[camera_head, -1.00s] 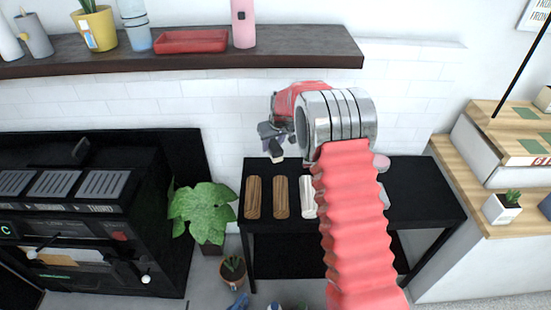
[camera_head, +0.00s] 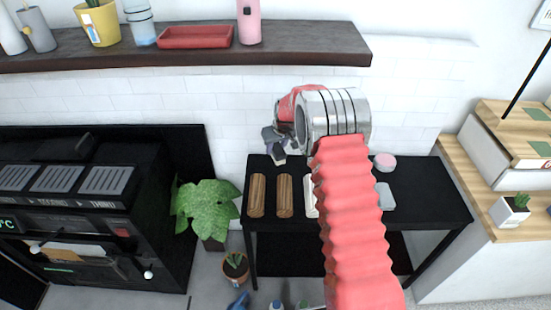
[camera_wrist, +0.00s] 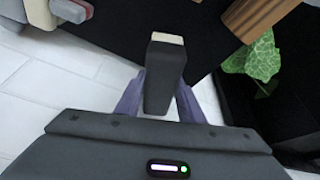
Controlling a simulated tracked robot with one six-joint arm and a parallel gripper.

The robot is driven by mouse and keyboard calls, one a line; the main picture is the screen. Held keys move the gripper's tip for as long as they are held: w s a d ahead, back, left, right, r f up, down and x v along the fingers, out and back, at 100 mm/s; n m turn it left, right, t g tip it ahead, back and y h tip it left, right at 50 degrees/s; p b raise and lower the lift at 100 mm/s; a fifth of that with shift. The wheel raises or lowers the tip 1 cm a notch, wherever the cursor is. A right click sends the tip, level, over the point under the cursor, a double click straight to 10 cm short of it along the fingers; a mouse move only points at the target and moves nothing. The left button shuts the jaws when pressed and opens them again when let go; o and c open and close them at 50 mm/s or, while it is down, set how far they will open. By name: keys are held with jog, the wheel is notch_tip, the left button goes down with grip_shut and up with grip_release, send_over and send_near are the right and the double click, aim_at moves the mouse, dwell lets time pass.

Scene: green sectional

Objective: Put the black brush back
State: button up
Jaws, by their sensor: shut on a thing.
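The black brush (camera_wrist: 165,78) is dark with a cream tip. In the wrist view it stands between the two purple fingers of my gripper (camera_wrist: 160,98), which is shut on it. In the head view my gripper (camera_head: 275,141) is at the back left of the black table, in front of the white tiled wall. The brush (camera_head: 280,158) shows there only as a small dark piece with a pale end, near the table's back edge. I cannot tell whether it touches the table.
The black table (camera_head: 430,200) bears two wooden pieces (camera_head: 257,196), a white piece partly behind my arm, a pink round thing (camera_head: 384,160) and a pale grey piece (camera_head: 385,196). A dark shelf (camera_head: 300,50) hangs above. A leafy plant (camera_head: 205,208) stands left.

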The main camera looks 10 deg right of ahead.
jog(key=shift+f, duration=0.65)
jog(key=shift+f, duration=1.9)
jog(key=o, duration=1.2)
jog(key=shift+v, duration=6)
jog(key=shift+r, duration=0.1)
